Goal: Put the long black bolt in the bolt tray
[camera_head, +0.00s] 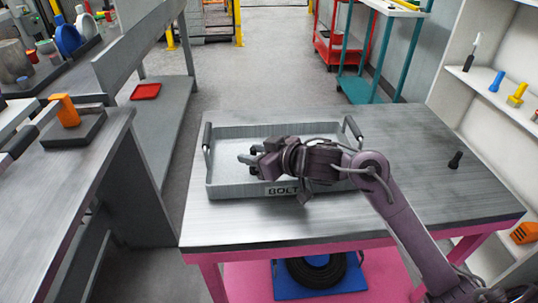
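The bolt tray (235,191) is a grey, shallow tray with a dark handle at each end, and its front carries a label partly reading "BOLT". It stands on the metal-topped table. A small black bolt (455,160) stands upright on the table, to the right of the tray. My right gripper (247,156) is over the tray's left half, its fingers pointing left, well away from that bolt. I cannot make out whether its fingers are apart or hold anything. The gripper and arm hide part of the tray's inside and label. My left gripper is not in view.
The table (330,222) has free room in front of the tray. A shelf unit (480,85) with tools is at the right. A workbench (60,165) with an orange item (65,110) is at the left. A teal trolley (358,88) and red cart (327,48) stand behind.

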